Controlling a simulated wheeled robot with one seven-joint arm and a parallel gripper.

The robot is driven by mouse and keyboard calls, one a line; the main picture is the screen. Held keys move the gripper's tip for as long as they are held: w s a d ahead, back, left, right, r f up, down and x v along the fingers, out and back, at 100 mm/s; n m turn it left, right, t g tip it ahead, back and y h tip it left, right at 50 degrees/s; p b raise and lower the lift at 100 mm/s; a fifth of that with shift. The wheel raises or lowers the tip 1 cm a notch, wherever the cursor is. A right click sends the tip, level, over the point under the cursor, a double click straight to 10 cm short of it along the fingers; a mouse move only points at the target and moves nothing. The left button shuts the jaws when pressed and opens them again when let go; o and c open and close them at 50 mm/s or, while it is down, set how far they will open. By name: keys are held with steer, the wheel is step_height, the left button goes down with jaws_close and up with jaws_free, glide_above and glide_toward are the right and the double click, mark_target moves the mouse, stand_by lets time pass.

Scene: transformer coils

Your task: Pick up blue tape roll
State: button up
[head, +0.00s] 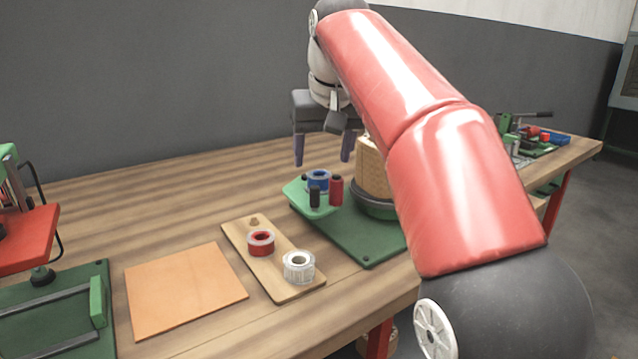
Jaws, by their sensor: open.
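The blue tape roll (319,178) sits on a small green tray (300,195), behind a black cylinder (314,197) and a red cylinder (336,190). The cylinders partly hide its lower front. My gripper (322,160) is open and empty, its fingers pointing down. In the picture its two fingertips lie above the blue roll, one to each side. They look apart from the roll; the exact depth between them is hard to tell.
A wooden board (258,263) holds a red roll (261,242) and a white roll (299,266). A wooden cylinder (371,165) stands right of the tray, partly hidden by my arm. An orange sheet (183,290) lies flat at left. The table's back left is clear.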

mark_target(320, 177)
steer(key=x, duration=0.2)
steer(key=b+x, duration=0.1)
steer(key=x, duration=0.1)
steer(key=shift+s+a, duration=0.1)
steer(key=shift+s, duration=0.2)
steer(key=c, duration=1)
steer(key=shift+c, duration=0.2)
